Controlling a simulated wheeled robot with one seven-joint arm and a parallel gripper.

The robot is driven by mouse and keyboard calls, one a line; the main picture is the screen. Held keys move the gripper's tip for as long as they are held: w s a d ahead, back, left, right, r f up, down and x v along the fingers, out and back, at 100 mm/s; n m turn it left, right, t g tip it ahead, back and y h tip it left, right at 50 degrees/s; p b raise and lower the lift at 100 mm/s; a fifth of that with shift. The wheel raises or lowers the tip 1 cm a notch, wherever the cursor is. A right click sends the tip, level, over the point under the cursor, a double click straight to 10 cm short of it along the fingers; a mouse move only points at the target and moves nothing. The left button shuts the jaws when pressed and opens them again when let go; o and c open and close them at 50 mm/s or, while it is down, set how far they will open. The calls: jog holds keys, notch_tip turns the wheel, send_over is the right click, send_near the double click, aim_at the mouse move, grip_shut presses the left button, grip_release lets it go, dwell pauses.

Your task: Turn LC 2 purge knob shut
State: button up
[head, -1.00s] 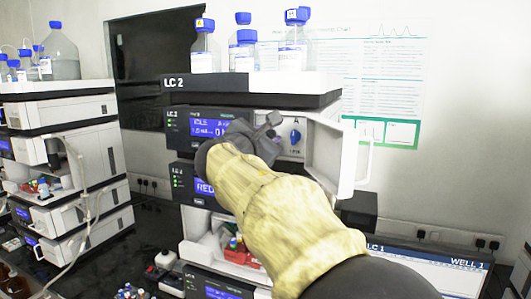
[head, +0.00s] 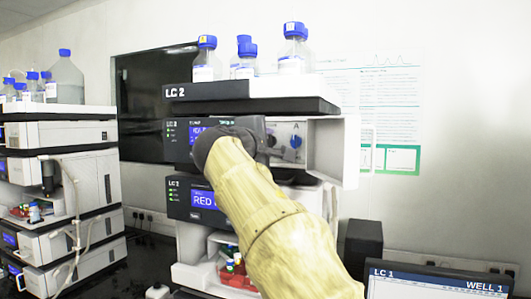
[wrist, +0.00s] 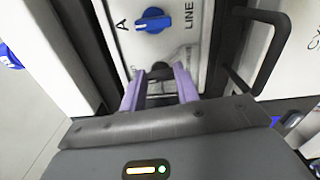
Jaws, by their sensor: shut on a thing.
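The LC 2 stack (head: 240,106) stands mid-picture in the head view. Its upper pump module has an open white door (head: 333,152) at the right, baring a panel with a blue knob (head: 296,141). In the wrist view the blue knob (wrist: 153,21) sits between the letter A and the word LINE. Below it is a dark knob (wrist: 160,68), partly hidden by my fingers. My gripper (wrist: 160,82) has its two purple fingers on either side of the dark knob and is shut on it. No label shows on the dark knob.
A dark door handle (wrist: 268,55) stands close to the right of my gripper in the wrist view. Blue-capped bottles (head: 245,58) stand on top of the stack. A monitor (head: 438,284) is at lower right, and another instrument stack (head: 75,165) at left.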

jog(key=shift+f+m+b, duration=0.1)
jog(key=shift+m+b, duration=0.2)
jog(key=shift+m, duration=0.3)
jog(key=o, duration=1)
jog(key=shift+s+a+b, duration=0.3)
jog(key=shift+s+b, duration=0.05)
jog(key=shift+s, duration=0.25)
jog(key=b+v, duration=0.4)
jog(key=v, duration=1.2)
jog(key=shift+s+b, duration=0.1)
jog(key=shift+b, duration=0.25)
